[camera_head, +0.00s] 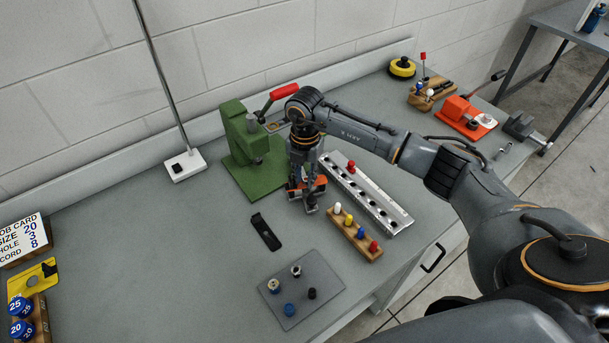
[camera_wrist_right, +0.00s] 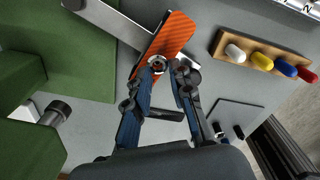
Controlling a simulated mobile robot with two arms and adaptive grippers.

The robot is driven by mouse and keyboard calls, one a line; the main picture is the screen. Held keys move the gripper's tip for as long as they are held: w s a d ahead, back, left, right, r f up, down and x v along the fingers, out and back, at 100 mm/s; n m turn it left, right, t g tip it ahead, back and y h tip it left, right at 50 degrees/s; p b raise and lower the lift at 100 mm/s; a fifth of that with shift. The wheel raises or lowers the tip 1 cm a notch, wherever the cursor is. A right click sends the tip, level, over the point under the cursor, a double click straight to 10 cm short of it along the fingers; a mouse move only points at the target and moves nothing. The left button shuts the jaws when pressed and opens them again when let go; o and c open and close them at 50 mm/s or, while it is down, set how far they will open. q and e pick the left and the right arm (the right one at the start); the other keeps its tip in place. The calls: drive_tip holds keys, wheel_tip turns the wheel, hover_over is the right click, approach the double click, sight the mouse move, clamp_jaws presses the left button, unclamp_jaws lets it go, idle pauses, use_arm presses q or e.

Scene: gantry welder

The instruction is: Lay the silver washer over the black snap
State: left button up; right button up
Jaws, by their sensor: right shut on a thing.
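My right gripper (camera_head: 308,205) is beside the green press, pointing down. In the right wrist view its fingertips (camera_wrist_right: 168,68) are closed around a small silver ring, which looks like the silver washer (camera_wrist_right: 157,65). An orange ribbed pad (camera_wrist_right: 170,38) on a silver bar shows directly behind the ring; I cannot tell whether it touches. A small black piece, likely the black snap (camera_head: 312,294), stands on the grey mat (camera_head: 325,272) at the front, apart from the gripper. My left gripper is not in view.
Also on the mat are a blue piece (camera_head: 289,310), a silver piece (camera_head: 296,271) and a beige one. The green press (camera_head: 240,150) is left of my gripper. A wooden block with coloured pegs (camera_head: 355,240) and a silver hole strip (camera_head: 385,205) are right. The left bench is mostly clear.

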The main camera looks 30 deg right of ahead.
drive_tip(key=shift+f+b, duration=0.4)
drive_tip(key=shift+f, duration=0.15)
drive_tip(key=shift+r+p, duration=0.4)
drive_tip(key=shift+r, duration=0.1)
drive_tip(key=shift+f, duration=0.3)
idle(1.1)
drive_tip(key=shift+r, duration=0.3)
drive_tip(key=shift+f+b, duration=0.45)
drive_tip(key=shift+f, duration=0.05)
drive_tip(key=shift+r, duration=0.2)
drive_tip(key=shift+r+p, duration=0.3)
drive_tip(key=shift+p, duration=0.1)
